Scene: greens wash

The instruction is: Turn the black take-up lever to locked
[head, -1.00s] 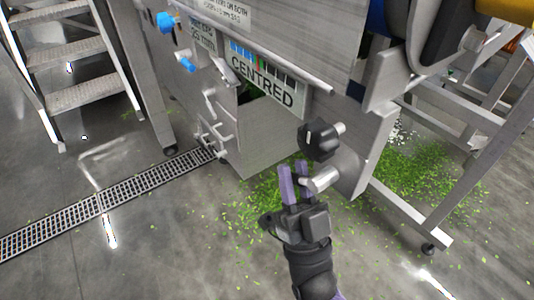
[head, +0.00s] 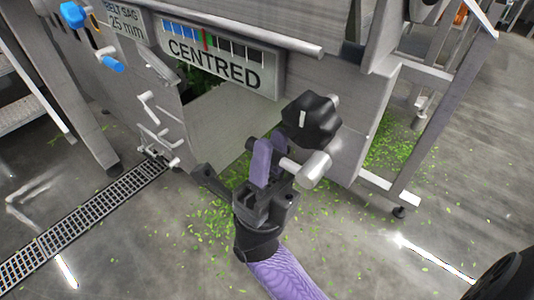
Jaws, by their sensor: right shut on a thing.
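The black take-up lever (head: 290,165) shows as a short dark bar reaching left from a silver round hub (head: 315,170) on the machine's side, low in the middle of the head view. My right gripper (head: 270,158) comes up from below, its purple fingers shut on this bar. The fingers and the gripper body hide much of the lever. A black lobed knob (head: 311,120) with a white mark sits just above the hub, apart from the fingers. I cannot read any locked mark. My left gripper is not in view.
A sign reading CENTRED (head: 215,65) with a coloured scale hangs above left. Blue-capped fittings (head: 112,64) and bent metal handles (head: 155,125) are on the left panel. A floor drain grate (head: 80,225) and scattered green leaves (head: 215,225) lie below. Open floor lies in front.

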